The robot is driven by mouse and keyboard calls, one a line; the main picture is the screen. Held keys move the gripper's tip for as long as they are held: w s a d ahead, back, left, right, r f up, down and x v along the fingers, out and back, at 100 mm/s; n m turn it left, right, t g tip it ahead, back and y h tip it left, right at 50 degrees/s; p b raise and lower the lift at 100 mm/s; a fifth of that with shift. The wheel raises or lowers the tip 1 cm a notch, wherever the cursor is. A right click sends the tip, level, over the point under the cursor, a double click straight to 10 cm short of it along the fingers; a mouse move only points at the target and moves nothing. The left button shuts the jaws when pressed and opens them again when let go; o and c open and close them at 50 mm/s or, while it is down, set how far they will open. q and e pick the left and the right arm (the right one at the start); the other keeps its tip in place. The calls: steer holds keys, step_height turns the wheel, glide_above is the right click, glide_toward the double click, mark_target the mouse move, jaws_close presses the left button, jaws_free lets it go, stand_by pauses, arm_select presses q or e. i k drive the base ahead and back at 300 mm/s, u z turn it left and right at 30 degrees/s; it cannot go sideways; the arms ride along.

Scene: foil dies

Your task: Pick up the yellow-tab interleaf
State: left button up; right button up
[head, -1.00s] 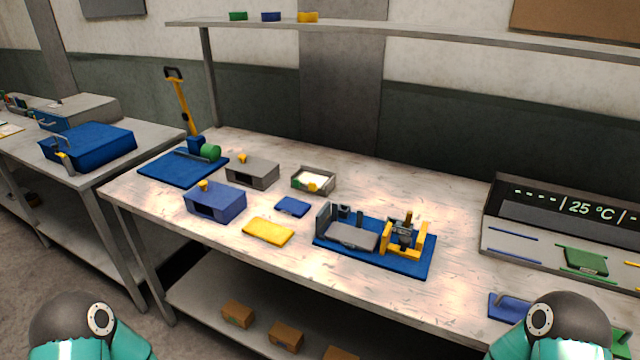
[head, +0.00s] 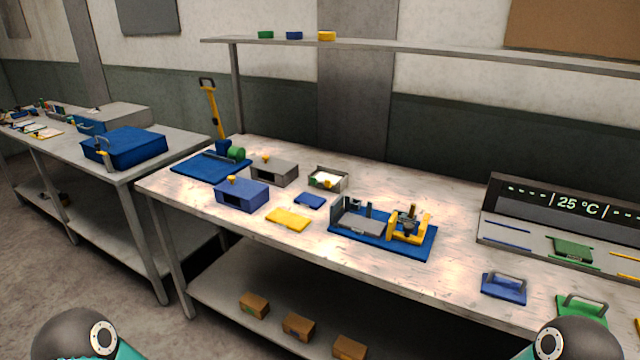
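A small grey open tray (head: 342,184) on the workbench holds something white with a yellow spot. I cannot tell whether this is the yellow-tab interleaf. A flat yellow plate (head: 290,219) lies in front of it, and a small blue pad (head: 310,201) lies between them. On the left table there is a small item with a yellow edge (head: 50,134), too small to make out. Only parts of my arms show at the bottom corners. Neither gripper is in view.
A blue box with a yellow knob (head: 241,196), a grey box (head: 274,174) and a blue-based fixture (head: 385,241) stand on the workbench (head: 400,285). A display rack (head: 560,215) and handled plates (head: 503,288) are at right. Floor between the tables is clear.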

mark_target(326, 177)
steer(key=z, duration=0.7)
steer(key=i, duration=0.2)
steer(key=u, duration=3.65)
steer(key=i, duration=1.15)
steer(key=z, duration=2.7)
steer(key=i, duration=0.55)
steer(key=z, duration=0.2)
